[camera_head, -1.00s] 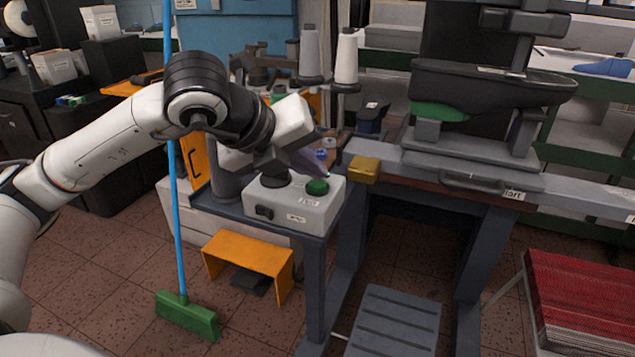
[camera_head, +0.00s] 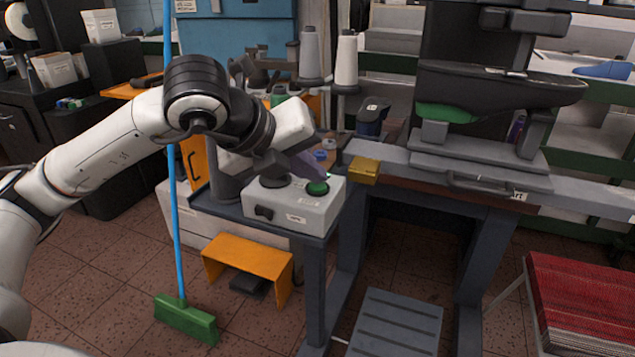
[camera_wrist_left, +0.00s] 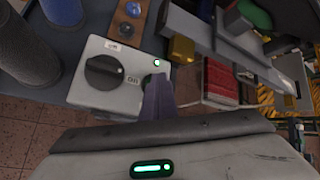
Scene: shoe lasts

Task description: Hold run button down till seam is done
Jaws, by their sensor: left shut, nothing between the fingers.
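The grey control box (camera_head: 300,210) stands on a small side table. A green button (camera_head: 317,188) sits on its top and looks brighter than before. My left gripper (camera_head: 322,177) is shut and empty, its fingertips pointing down at the button. In the left wrist view the closed fingers (camera_wrist_left: 157,88) lie over the box (camera_wrist_left: 90,92) and hide most of the button, so I cannot tell how far it is pressed. A small lit green lamp (camera_wrist_left: 157,62) shows just beyond the fingertips. My right gripper is not in view.
The machine (camera_head: 490,85) stands right of the box on a bench, with a yellow block (camera_head: 364,170) at its near left end. Thread cones (camera_head: 346,60) stand behind. A green broom (camera_head: 187,318), an orange stool (camera_head: 248,258) and a red stack (camera_head: 585,300) are on the floor side.

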